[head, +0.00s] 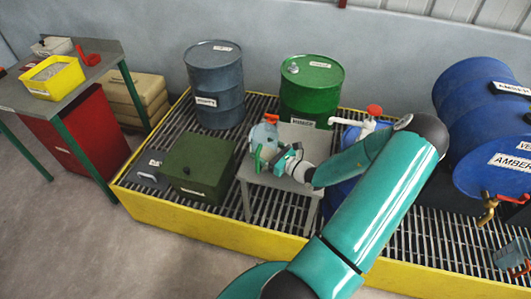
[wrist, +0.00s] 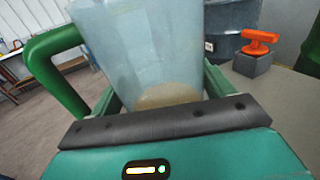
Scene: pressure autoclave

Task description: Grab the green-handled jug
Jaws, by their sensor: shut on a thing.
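The jug (wrist: 145,50) is a translucent pale-blue vessel with a green handle (wrist: 55,70) on its left in the wrist view. A tan patch shows low in it. In the head view the jug (head: 262,137) is at the small grey stand, partly hidden by my gripper. My gripper (head: 276,160) is shut on the jug's body, with a green finger on each side of it in the wrist view. The jug looks slightly tilted in the wrist view. I cannot tell whether its base touches the stand.
The grey stand (head: 300,135) is on a yellow-edged grating (head: 200,213). A dark green box (head: 198,165) is left of it. Grey (head: 215,85) and green drums (head: 311,92) stand behind. An orange-handled block (wrist: 254,55) is near the jug.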

